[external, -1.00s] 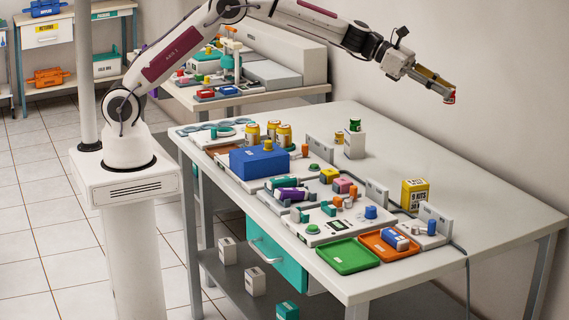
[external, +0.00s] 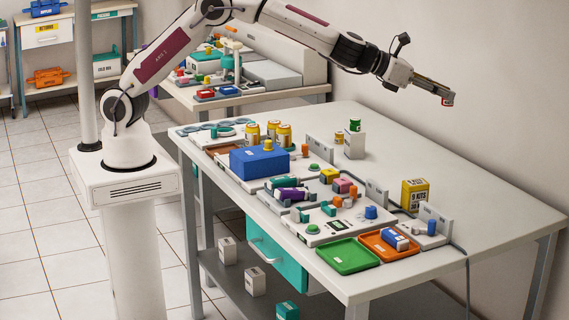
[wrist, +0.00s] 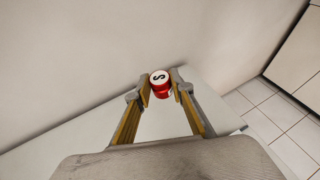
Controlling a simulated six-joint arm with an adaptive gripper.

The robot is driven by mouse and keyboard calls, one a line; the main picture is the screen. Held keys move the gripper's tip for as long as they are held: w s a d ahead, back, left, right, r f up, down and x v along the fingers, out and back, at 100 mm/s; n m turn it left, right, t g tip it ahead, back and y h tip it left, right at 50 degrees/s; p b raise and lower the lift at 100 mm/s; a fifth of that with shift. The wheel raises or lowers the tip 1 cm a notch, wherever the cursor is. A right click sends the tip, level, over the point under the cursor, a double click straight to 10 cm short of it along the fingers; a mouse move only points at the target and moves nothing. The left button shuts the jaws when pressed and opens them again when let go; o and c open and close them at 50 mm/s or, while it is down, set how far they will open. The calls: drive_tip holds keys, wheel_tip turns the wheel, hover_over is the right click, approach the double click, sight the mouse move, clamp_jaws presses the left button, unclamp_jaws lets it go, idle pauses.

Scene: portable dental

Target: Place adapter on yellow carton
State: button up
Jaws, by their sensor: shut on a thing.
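The yellow carton (external: 415,194) with dark lettering stands upright near the back right of the table. My gripper (external: 447,99) is in the air above and a little right of it, well apart from it. In the wrist view my gripper (wrist: 160,86) is shut on a small red cylinder (wrist: 161,91) with a white top marked with a dark letter. This is probably the adapter; only a small red spot of it shows at the fingertips in the external view.
A white block (external: 429,212) stands close by the carton's front right. Orange (external: 378,253) and green (external: 345,267) trays lie at the front edge. A small green can (external: 355,124) stands on a white box (external: 354,146). The table's back right is clear.

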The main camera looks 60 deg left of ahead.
drive_tip(key=s+a+n+t+y, duration=0.1)
drive_tip(key=s+a+n+y, duration=0.1)
drive_tip(key=s+n+y, duration=0.3)
drive_tip(key=m, duration=0.1)
hover_over(411, 184)
wheel_tip(411, 184, down, 10)
drive_tip(key=shift+a+f, duration=0.15)
drive_tip(key=shift+f, duration=0.3)
drive_tip(key=shift+f, duration=3.1)
drive_tip(key=shift+f, duration=1.85)
drive_tip(key=shift+f, duration=0.15)
